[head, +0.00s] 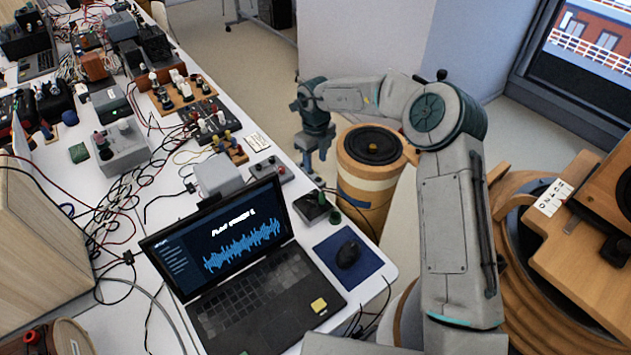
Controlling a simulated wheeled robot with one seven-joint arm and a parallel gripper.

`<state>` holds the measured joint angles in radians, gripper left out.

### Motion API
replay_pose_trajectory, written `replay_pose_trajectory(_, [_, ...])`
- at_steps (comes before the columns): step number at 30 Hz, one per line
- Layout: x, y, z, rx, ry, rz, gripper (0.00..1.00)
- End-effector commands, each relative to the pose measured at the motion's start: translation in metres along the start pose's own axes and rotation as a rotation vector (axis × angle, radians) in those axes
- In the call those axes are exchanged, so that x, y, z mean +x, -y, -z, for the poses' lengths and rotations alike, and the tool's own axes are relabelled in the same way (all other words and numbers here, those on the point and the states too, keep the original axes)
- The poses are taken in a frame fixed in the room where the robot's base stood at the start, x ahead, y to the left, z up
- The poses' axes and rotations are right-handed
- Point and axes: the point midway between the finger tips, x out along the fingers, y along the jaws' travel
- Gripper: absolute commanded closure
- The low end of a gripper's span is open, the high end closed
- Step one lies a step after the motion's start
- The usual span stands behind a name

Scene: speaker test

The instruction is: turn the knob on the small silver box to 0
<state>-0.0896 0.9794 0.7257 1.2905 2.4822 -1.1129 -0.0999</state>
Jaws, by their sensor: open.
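My gripper (316,158) hangs open and empty, pointing down just beyond the table's right edge. Another grey box (124,152) with reddish and pale knobs on top stands farther left. I cannot tell for sure which one is the small silver box. The knob settings are too small to read.
An open laptop (268,290) and a mouse on a blue mat (372,262) fill the table's near end. Cables and boxes crowd the table (165,215). A wooden drum-shaped speaker (368,190) stands close to my gripper's right. A small white card (258,142) lies near the edge.

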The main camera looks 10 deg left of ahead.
Motion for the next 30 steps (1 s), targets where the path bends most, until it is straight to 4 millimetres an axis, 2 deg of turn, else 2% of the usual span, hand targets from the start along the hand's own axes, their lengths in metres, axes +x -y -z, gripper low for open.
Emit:
replay_pose_trajectory(7, [0.040, -0.009, -0.003, -0.012, -0.005, -0.003, 0.57])
replay_pose_trajectory(12, [0.077, -0.007, -0.003, -0.012, -0.003, -0.001, 0.57])
replay_pose_trajectory(18, [0.112, -0.005, -0.003, -0.009, -0.001, 0.001, 0.57])
replay_pose_trajectory(24, [0.130, -0.004, -0.002, -0.007, 0.001, 0.002, 0.57])
replay_pose_trajectory(30, [0.134, -0.004, -0.002, -0.008, 0.001, 0.002, 0.57])
